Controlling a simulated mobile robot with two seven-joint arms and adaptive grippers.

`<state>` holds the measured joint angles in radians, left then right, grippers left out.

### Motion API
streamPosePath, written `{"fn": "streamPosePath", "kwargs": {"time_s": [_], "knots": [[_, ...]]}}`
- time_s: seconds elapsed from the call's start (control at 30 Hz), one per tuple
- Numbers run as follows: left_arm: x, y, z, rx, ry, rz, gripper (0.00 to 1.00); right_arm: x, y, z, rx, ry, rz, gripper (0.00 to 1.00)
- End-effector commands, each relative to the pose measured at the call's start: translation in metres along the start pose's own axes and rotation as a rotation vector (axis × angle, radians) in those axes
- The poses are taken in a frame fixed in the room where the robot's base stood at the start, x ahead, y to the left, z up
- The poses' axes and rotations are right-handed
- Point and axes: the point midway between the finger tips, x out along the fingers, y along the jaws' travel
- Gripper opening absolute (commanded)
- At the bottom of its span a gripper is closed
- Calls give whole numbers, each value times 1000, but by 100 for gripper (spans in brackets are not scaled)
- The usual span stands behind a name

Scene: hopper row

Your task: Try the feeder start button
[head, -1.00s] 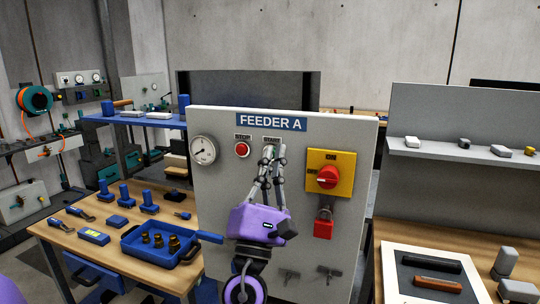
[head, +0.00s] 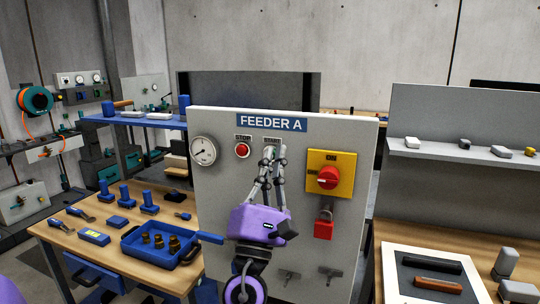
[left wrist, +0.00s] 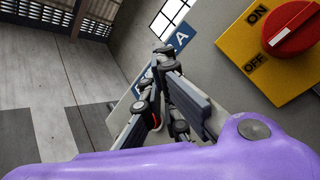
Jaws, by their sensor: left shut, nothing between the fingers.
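The grey FEEDER A panel (head: 215,190) stands upright in the middle of the head view. My left gripper (head: 274,152) is shut and empty, its fingertips at the START label (head: 272,140). They hide the start button, so I cannot tell whether they touch or press it. The red STOP button (head: 242,150) is just left of them. To the right, a red rotary switch (head: 328,178) sits on a yellow plate, its white mark towards OFF; it also shows in the left wrist view (left wrist: 295,30). A red padlock (head: 323,229) hangs below the switch. My right gripper is not in view.
A round gauge (head: 203,150) is at the panel's upper left. A wooden bench (head: 105,247) on the left holds a blue tray (head: 133,246) with brass parts. On the right, a white-framed tray (head: 398,280) lies on another bench, below a shelf (head: 425,151).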

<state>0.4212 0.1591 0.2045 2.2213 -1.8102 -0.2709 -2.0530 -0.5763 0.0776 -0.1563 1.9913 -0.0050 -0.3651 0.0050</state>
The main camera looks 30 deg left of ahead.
Motion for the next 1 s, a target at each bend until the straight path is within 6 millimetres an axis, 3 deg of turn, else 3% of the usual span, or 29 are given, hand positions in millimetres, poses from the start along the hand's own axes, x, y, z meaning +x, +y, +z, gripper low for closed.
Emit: {"fn": "streamPosePath", "kwargs": {"time_s": [1.0], "knots": [[6,-4,-4,0,0,0,0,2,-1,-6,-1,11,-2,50]]}}
